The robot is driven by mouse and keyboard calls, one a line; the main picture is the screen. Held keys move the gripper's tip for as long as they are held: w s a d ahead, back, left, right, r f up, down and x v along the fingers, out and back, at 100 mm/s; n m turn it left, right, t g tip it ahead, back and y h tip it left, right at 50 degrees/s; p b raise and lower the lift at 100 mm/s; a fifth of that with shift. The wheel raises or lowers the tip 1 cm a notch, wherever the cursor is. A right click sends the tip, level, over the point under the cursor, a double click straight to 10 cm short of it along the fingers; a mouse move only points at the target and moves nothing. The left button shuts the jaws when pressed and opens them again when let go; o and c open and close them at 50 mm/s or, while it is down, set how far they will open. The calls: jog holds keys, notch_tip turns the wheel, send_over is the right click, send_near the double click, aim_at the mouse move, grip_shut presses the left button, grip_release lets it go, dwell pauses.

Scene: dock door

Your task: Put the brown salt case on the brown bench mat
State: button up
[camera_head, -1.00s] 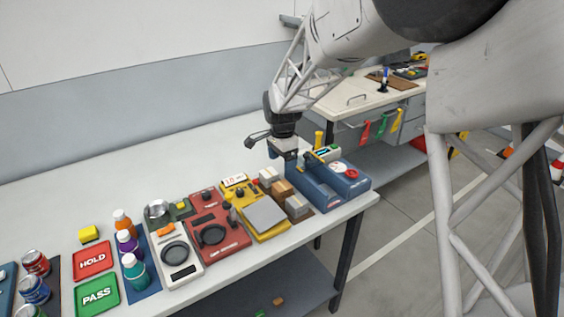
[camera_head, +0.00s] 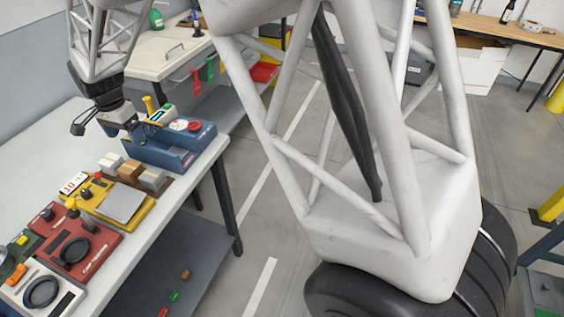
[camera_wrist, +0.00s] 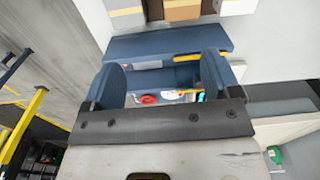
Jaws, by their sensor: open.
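A small brown case (camera_head: 130,172), which I take for the salt case, stands between a white and a grey case on the near bench. It shows at the top edge of the wrist view (camera_wrist: 182,9). A brown mat (camera_head: 164,190) shows beside and under these cases. Whether it is the bench mat of the task I cannot tell. My gripper (camera_head: 126,126) is open and empty, over the left end of a blue device (camera_head: 180,145), apart from the brown case. In the wrist view its two blue fingers (camera_wrist: 162,82) stand wide apart over that device.
A yellow scale (camera_head: 115,203) and a red device (camera_head: 70,245) stand near the cases. The bench edge is just right of the blue device. A second desk (camera_head: 160,60) stands behind, with red and green tags hanging at its front.

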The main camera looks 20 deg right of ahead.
jog(key=s+d+r+n, duration=0.1)
jog(key=s+d+r, duration=0.3)
jog(key=s+d, duration=0.25)
jog(key=s+d+r+n+t, duration=0.1)
jog(key=s+d+r+n, duration=0.15)
jog(key=s+d, duration=0.35)
jog(key=s+d+r+n, duration=0.1)
jog(key=s+d+r, duration=0.3)
jog(key=d, duration=0.4)
jog(key=s+d+n, duration=0.1)
jog(key=s+d, duration=0.2)
jog(key=s, duration=0.4)
jog(key=s+d+n+t, duration=0.1)
jog(key=s+d, duration=0.3)
jog(key=s, duration=0.3)
jog(key=s+d+n, duration=0.1)
jog(key=s+d, duration=0.2)
jog(key=s, duration=0.4)
jog(key=shift+s+d+f+n, duration=0.25)
jog(key=shift+d+n, duration=0.1)
jog(key=shift+c, duration=0.5)
